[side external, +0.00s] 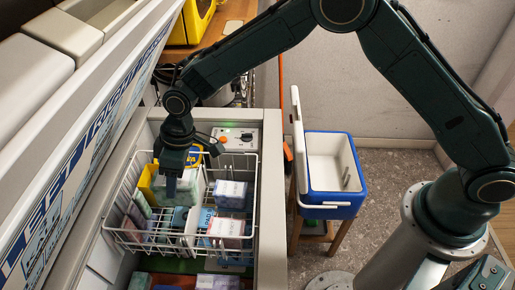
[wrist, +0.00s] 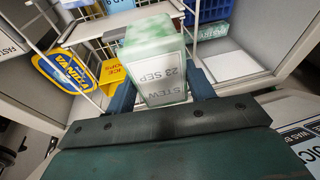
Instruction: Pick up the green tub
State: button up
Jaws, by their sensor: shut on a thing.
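In the side view my gripper (side external: 174,168) points down into the white wire basket (side external: 107,222), and the tub (side external: 181,192) shows under the fingers among other packs. I cannot tell whether its underside touches the things below.
The basket also holds a blue-and-white pack (side external: 231,194), a pinkish pack (side external: 226,228) and yellow packaging (side external: 147,180). The basket wires and freezer walls surround my gripper closely. An open blue cooler (side external: 336,204) stands to the right on a wooden stand.

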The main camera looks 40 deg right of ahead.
jog(key=s+d, duration=0.9)
dwell(0.7)
jog(key=shift+r, duration=0.1)
